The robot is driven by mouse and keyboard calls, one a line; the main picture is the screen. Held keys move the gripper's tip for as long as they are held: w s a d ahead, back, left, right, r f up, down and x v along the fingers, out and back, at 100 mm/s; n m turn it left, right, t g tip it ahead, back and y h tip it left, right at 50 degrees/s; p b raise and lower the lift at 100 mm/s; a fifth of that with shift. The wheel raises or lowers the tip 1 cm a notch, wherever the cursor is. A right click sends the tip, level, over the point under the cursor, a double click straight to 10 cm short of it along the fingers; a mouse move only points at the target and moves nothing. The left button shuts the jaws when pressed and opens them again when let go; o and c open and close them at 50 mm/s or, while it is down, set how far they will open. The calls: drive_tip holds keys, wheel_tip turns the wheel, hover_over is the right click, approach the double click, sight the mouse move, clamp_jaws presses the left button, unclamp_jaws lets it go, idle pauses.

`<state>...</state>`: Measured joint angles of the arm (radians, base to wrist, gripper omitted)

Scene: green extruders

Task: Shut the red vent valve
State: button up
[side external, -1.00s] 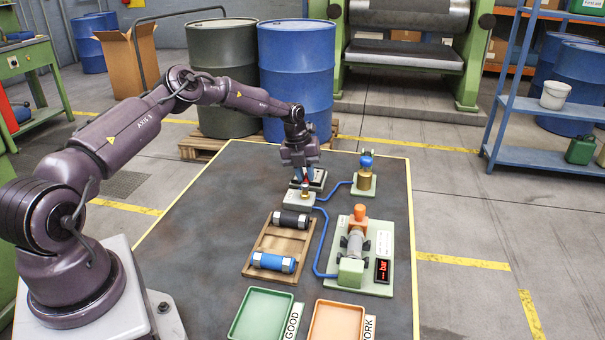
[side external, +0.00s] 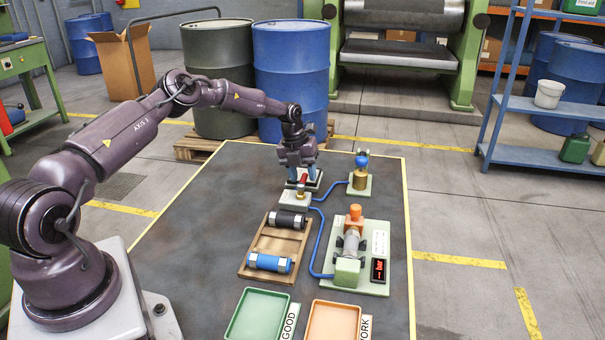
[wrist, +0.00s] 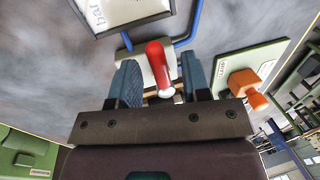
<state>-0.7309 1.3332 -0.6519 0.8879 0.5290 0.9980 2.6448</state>
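The vent valve's red lever (side external: 303,181) stands up from a pale block (side external: 295,201) at the back of the dark table. In the wrist view the red lever (wrist: 157,60) has a whitish end that points toward my gripper. My gripper (side external: 302,176) is above and around the valve, pointing down. In the wrist view my gripper (wrist: 161,82) is open, with one blue finger on each side of the lever and visible gaps between. Whether the valve is open or shut cannot be told.
A framed panel marked "bar" (wrist: 118,12) stands close behind the valve. Blue hoses (side external: 321,235) run to a brass fitting (side external: 361,178) and a green fixture (side external: 347,270) with a red display. A wooden tray (side external: 252,251) holds two cylinders. Green and orange trays lie in front.

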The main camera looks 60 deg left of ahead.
wheel_tip(320, 180, up, 13)
drive_tip(key=s+a, duration=0.1)
drive_tip(key=shift+s+a+f, duration=0.15)
drive_tip(key=shift+s+a, duration=0.25)
idle(0.4)
drive_tip(key=s+d+r+n+g+y, duration=0.1)
drive_tip(key=s+d+r+n, duration=0.1)
drive_tip(key=s+d+n, duration=0.5)
drive_tip(key=s+d+r+n, duration=0.25)
drive_tip(key=d+n, duration=0.25)
drive_tip(key=n, duration=0.6)
drive_tip(key=s+d+r+n+t, duration=0.2)
drive_tip(key=s+d+r+n, duration=0.2)
drive_tip(key=s, duration=0.6)
drive_tip(key=s+d+r+n+t, duration=0.3)
drive_tip(key=s+d+r+n, duration=0.2)
drive_tip(key=s+d+r, duration=0.3)
drive_tip(key=shift+s+d+r+y, duration=0.2)
drive_tip(key=shift+s+d+y, duration=0.1)
drive_tip(key=shift+s, duration=1.5)
